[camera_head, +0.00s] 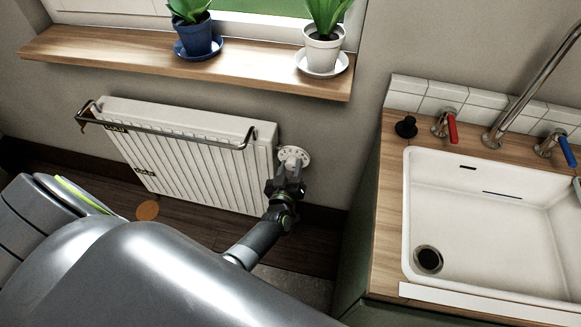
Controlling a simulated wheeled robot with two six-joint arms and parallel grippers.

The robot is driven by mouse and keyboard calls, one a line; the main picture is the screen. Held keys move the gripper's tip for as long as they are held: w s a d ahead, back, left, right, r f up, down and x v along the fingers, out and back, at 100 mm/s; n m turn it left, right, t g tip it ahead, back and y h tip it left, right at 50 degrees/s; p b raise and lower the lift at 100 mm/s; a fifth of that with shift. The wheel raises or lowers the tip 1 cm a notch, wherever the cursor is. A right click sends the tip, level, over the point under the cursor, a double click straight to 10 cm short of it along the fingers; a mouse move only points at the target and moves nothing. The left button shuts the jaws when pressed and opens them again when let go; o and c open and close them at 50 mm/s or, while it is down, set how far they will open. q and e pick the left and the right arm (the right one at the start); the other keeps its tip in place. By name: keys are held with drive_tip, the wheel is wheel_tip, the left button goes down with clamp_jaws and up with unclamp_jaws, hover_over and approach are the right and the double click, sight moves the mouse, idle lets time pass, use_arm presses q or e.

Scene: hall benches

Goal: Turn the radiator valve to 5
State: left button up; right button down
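The radiator (190,160) is white and ribbed, and it hangs on the wall under the window sill. Its valve (294,154) is a round white dial at the radiator's upper right end. My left gripper (289,172) is at the valve, with its fingers at the lower front of the knob. The fingers and the gripper body hide part of the knob, and I cannot tell whether they are closed on it. The numbers on the dial are too small to read. My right gripper does not show.
A wooden sill (150,55) above holds a blue pot (198,36) and a white pot (322,50) with plants. A metal rail (170,132) runs along the radiator's front. At right is a white sink (480,220) in a wooden counter (388,220). An orange disc (147,211) lies on the floor.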

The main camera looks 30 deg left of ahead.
use_arm(q)
drive_tip(key=o, duration=0.4)
drive_tip(key=v, duration=1.7)
drive_tip(key=shift+s, duration=0.25)
